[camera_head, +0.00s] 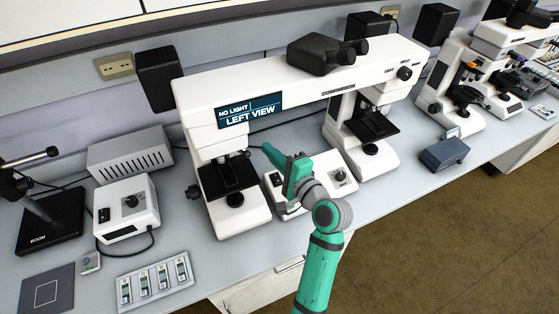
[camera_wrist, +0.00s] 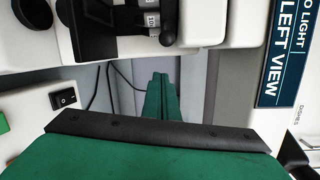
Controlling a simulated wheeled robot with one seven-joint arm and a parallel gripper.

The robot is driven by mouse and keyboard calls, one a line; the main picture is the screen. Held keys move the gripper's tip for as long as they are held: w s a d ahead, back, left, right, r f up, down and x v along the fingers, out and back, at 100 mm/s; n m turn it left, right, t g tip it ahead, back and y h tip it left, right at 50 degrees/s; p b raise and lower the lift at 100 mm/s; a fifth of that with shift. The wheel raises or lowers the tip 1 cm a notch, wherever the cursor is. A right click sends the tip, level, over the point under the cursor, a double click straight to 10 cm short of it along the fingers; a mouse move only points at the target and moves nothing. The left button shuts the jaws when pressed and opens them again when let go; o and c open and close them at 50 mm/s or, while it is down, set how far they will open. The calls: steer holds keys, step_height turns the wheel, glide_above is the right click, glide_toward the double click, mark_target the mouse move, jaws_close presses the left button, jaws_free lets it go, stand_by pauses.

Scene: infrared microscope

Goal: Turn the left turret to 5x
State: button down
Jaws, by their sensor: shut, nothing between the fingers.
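The white double microscope (camera_head: 300,85) stands on the bench, with a screen (camera_head: 250,110) reading "NO LIGHT" and "LEFT VIEW". Its left turret (camera_head: 222,158) is small and dark under the left head, above the black left stage (camera_head: 232,178). In the wrist view, part of the turret (camera_wrist: 152,18) shows at the top edge, with a light band that seems to read 10x and dark objectives beside it. My green gripper (camera_head: 268,149) is just right of the left stand; in the wrist view its fingers (camera_wrist: 160,80) are together, empty and apart from the turret.
A white control box (camera_head: 335,172) stands behind my arm, between the two stands. The right stage (camera_head: 372,125) is farther right. A slide tray (camera_head: 155,282) and a white power box (camera_head: 128,208) lie to the left. Black cables run behind.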

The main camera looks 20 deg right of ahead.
steer(key=shift+s+a+r, duration=0.1)
steer(key=shift+s+a, duration=0.1)
steer(key=shift+a, duration=0.4)
steer(key=shift+s+a+r, duration=0.15)
steer(key=shift+s+a, duration=0.05)
steer(key=shift+a, duration=0.35)
steer(key=shift+s+a+r, duration=0.1)
steer(key=shift+s+a, duration=0.1)
steer(key=shift+a, duration=0.4)
